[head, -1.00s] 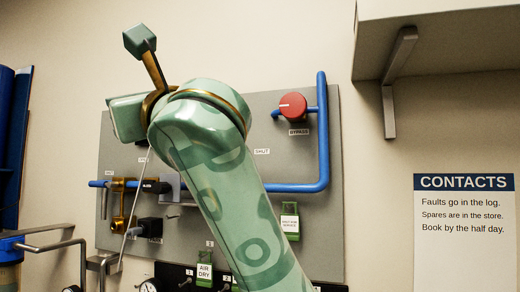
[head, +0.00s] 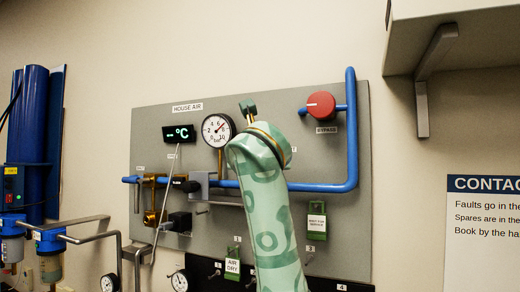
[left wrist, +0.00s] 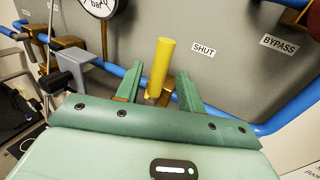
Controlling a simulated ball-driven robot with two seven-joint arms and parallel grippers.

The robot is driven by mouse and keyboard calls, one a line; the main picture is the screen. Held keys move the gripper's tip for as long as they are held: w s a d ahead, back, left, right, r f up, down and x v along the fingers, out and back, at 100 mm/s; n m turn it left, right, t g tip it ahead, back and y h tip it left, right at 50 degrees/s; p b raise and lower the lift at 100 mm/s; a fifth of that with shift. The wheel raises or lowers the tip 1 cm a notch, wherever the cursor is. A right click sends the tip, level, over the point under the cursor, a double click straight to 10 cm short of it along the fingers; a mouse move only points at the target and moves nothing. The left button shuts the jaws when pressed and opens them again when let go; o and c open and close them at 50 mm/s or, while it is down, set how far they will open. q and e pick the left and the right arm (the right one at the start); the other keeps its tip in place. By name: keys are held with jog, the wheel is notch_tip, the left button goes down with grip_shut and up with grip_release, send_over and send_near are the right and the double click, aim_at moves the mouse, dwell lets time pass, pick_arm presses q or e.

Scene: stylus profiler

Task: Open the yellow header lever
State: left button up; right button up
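The yellow header lever (left wrist: 160,66) stands up from a brass valve body on the blue pipe in the left wrist view. A "SHUT" label (left wrist: 203,49) is on the panel to its right. My left gripper (left wrist: 157,84) is open, with one green finger to each side of the lever's lower part. Gaps show on both sides, and I cannot tell how deep the lever sits between the fingers. In the head view my left arm hides the lever and most of the gripper. My right gripper is not in view.
The grey panel (head: 345,230) carries a pressure gauge (head: 217,130), a temperature display (head: 179,133), a red bypass knob (head: 320,105) and a blue pipe (head: 351,140). Green tags (head: 317,222) hang lower down. A wall shelf (head: 465,30) juts out at upper right.

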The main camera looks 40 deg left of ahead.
pick_arm(q)
jog(key=p+x, duration=0.1)
jog(key=x, duration=0.2)
jog(key=shift+w+a+r, duration=0.1)
jog(key=shift+w+a, duration=0.1)
jog(key=shift+w, duration=0.05)
jog(key=shift+w+a, duration=0.25)
jog(key=shift+w, duration=0.05)
grip_shut()
jog(key=shift+s, duration=0.1)
jog(key=s+a+f+n+g+h+b, duration=0.1)
jog(key=a+f+n+h+b, duration=0.5)
jog(key=n, duration=0.7)
jog(key=shift+s+a+f+n+h, duration=0.3)
jog(key=shift+s+f+h, duration=0.3)
jog(key=shift+h, duration=0.1)
jog(key=shift+w+f, duration=0.1)
